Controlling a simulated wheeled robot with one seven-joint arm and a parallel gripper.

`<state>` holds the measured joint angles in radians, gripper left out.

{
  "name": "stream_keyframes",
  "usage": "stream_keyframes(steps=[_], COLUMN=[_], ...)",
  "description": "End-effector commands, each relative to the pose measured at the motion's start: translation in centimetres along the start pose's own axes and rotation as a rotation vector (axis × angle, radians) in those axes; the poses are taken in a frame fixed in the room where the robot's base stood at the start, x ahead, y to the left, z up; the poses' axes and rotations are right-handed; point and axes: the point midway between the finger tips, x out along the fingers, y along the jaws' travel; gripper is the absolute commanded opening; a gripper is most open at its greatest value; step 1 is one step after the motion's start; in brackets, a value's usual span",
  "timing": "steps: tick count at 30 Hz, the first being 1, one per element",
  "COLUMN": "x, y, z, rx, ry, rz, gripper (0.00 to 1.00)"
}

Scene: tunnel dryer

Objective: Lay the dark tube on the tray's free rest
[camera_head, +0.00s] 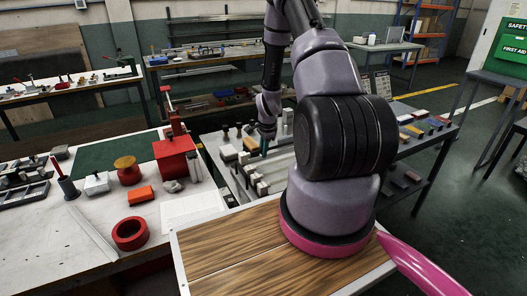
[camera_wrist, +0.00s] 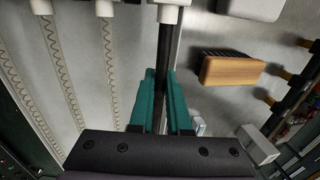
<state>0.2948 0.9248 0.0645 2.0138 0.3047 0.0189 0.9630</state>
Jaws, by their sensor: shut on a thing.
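My gripper (camera_wrist: 160,75) has teal fingers and is shut on the dark tube (camera_wrist: 165,45), which runs lengthwise away from the fingers in the wrist view. The tube's far part meets a white rest post (camera_wrist: 168,14); I cannot tell whether it touches it. The grey tray (camera_wrist: 138,50) lies below, with several pale tubes with wavy coils (camera_wrist: 110,65) side by side to the left, lined up with other white posts (camera_wrist: 103,7). In the head view my gripper (camera_head: 265,150) is over the tray area, and my arm hides much of it. The tube's near end is hidden.
In the wrist view an orange-brown block with dark bristles (camera_wrist: 232,70) lies right of the tube, and a small white block (camera_wrist: 257,145) lies lower right. In the head view a left bench holds a red box (camera_head: 176,160) and a red ring (camera_head: 130,234).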

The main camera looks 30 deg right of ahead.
Motion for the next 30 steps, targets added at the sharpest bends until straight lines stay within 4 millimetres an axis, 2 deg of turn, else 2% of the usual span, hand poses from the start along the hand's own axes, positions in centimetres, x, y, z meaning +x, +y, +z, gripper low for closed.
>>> stream_keyframes(steps=[30], x=[2.5], y=[0.5], z=[0.0], rx=[0.001], ry=[0.000], rz=[0.000], gripper=[0.00])
